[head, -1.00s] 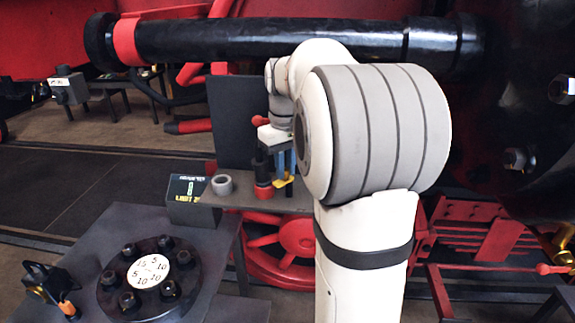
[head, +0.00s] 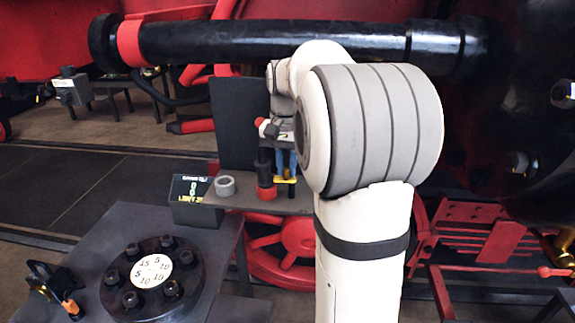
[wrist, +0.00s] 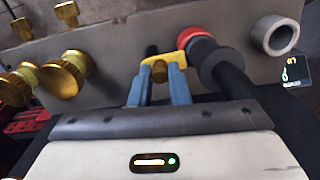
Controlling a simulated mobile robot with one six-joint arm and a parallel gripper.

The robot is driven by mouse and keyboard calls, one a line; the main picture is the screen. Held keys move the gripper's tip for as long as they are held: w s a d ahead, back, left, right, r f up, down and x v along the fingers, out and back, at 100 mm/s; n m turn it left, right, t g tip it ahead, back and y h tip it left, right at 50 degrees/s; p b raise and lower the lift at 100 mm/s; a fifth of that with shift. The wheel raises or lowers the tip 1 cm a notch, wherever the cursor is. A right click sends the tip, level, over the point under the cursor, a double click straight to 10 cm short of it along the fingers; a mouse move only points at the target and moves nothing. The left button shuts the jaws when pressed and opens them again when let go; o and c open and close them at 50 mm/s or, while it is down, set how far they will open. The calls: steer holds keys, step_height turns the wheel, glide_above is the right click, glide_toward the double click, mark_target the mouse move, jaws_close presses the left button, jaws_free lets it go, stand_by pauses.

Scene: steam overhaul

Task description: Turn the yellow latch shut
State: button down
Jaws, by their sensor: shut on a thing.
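The yellow latch (wrist: 187,44) shows in the wrist view, reaching from between my fingertips up towards a red-collared black post. It also shows in the head view as a small yellow bar (head: 288,180) low at my fingertips. My gripper (wrist: 159,82) has its two blue fingers either side of the latch's near end and is shut on it. In the head view my gripper (head: 285,165) points down beside the post, partly hidden by my arm. The exact angle of the latch is hard to tell.
The black post with red collar (head: 265,178) stands close left of my fingers. A grey ring (head: 225,186) and a small display (head: 192,190) are further left on the shelf. Several brass knobs (wrist: 62,75) show in the wrist view. A bolted flange (head: 150,277) is at front left.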

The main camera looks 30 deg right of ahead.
mark_target(287, 169)
steer(key=shift+m, duration=0.4)
steer(key=c, duration=1.4)
jaws_free()
steer(key=shift+o, duration=0.2)
step_height(287, 169, up, 8)
steer(key=shift+f+b, duration=0.1)
steer(key=shift+b, duration=0.35)
steer(key=s+a+f+n+t+b, duration=0.1)
steer(key=s+a+f+n, duration=0.3)
steer(key=s+a+f, duration=0.3)
steer(key=s+a+f+n+t+b, duration=0.1)
steer(key=s+a+f+n, duration=0.3)
steer(key=s+f, duration=0.5)
steer(key=s+a+t, duration=0.1)
steer(key=s+a, duration=0.1)
steer(key=s, duration=0.3)
steer(key=shift+a+f+n, duration=0.35)
steer(key=shift+a+n, duration=0.05)
